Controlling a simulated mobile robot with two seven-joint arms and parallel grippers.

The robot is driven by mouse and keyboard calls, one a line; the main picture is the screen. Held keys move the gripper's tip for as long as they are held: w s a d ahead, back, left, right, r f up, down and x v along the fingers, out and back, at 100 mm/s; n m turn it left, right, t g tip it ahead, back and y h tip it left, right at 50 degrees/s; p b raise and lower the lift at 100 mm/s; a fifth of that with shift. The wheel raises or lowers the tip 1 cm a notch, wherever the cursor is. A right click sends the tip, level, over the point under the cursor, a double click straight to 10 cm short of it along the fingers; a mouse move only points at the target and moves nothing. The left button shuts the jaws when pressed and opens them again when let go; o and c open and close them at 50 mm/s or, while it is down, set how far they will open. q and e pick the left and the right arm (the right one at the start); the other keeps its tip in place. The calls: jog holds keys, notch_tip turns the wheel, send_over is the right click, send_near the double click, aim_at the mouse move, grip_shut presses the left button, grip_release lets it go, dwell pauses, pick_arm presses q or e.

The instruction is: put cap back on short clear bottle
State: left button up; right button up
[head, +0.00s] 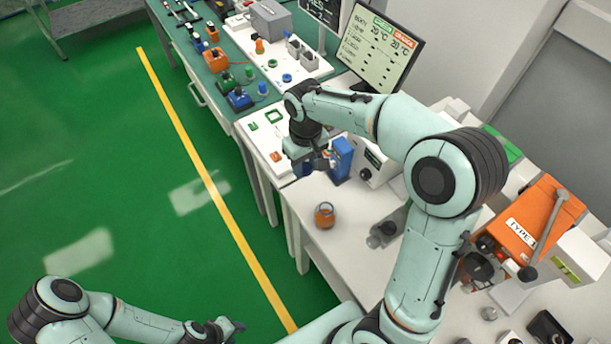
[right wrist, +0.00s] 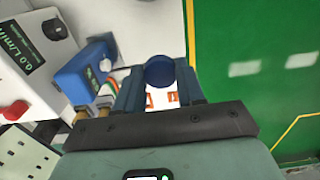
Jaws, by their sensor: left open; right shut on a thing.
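My right gripper (head: 314,164) is over the left edge of the white table, beside a blue device. In the right wrist view its fingers (right wrist: 159,84) are shut on a dark blue round cap (right wrist: 160,70), held between the tips. In the head view the cap is hard to make out behind the gripper. A short amber-looking jar (head: 324,216) stands on the white table, nearer me than the right gripper; I cannot tell whether it is the clear bottle. A small clear vessel (head: 489,313) stands at lower right. My left gripper (head: 232,326) is open and empty, low over the floor.
The blue device (head: 341,158) and a white flow unit (head: 372,165) stand close to the right gripper; the blue device also shows in the wrist view (right wrist: 84,72). A grey bottle-like thing (head: 385,231) is right of the jar. An orange machine (head: 535,225) stands at right.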

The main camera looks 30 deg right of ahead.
aim_at(305, 168)
jog(key=shift+r+p, duration=0.3)
jog(key=shift+r, duration=2.85)
jog(key=shift+f, duration=0.15)
